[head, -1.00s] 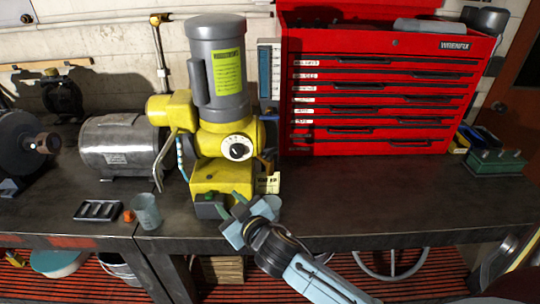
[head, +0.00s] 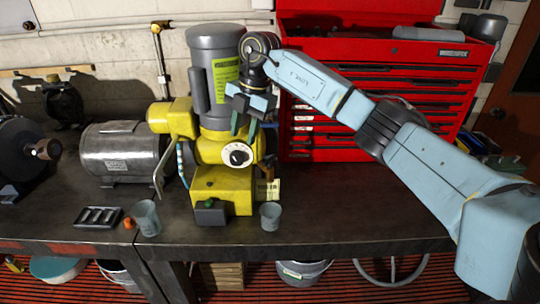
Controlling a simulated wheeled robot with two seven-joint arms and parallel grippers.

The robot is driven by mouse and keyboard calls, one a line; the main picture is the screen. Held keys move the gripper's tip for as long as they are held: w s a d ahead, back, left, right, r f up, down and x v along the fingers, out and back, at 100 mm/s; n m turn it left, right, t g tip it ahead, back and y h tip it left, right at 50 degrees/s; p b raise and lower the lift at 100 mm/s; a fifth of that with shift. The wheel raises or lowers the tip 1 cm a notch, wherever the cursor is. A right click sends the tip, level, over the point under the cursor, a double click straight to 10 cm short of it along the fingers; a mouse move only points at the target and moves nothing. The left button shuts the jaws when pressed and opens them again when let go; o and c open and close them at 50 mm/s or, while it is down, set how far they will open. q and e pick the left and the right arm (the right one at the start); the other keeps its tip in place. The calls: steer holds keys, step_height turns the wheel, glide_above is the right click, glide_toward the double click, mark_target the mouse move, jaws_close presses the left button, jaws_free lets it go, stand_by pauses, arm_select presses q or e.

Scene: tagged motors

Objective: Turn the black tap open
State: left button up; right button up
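A yellow and grey machine (head: 219,178) stands on the bench with a round white dial that has a black centre (head: 237,154). A small dark fitting (head: 265,167), perhaps the black tap, sits at the machine's right side; its shape is hard to make out. A grey cup (head: 270,216) stands on the bench below it. My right gripper (head: 244,128) points down in front of the grey motor, above the dial and up and left of the dark fitting. Its fingers are apart with nothing between them. My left gripper is not in view.
A red tool chest (head: 300,157) stands behind my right arm. A second cup (head: 147,217), an orange piece (head: 128,222) and a dark tray (head: 98,216) lie left of the machine. The bench (head: 340,210) is clear at right.

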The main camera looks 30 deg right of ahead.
mark_target(270, 163)
steer(key=s+d+r+m+h, duration=0.1)
steer(key=d+r+m+h, duration=0.15)
steer(key=d, duration=0.45)
steer(key=shift+g, duration=0.4)
steer(key=f, duration=0.8)
steer(key=f+p, duration=0.1)
steer(key=f, duration=0.3)
steer(key=shift+s+a+f, duration=0.15)
steer(key=shift+a, duration=0.1)
jaws_close()
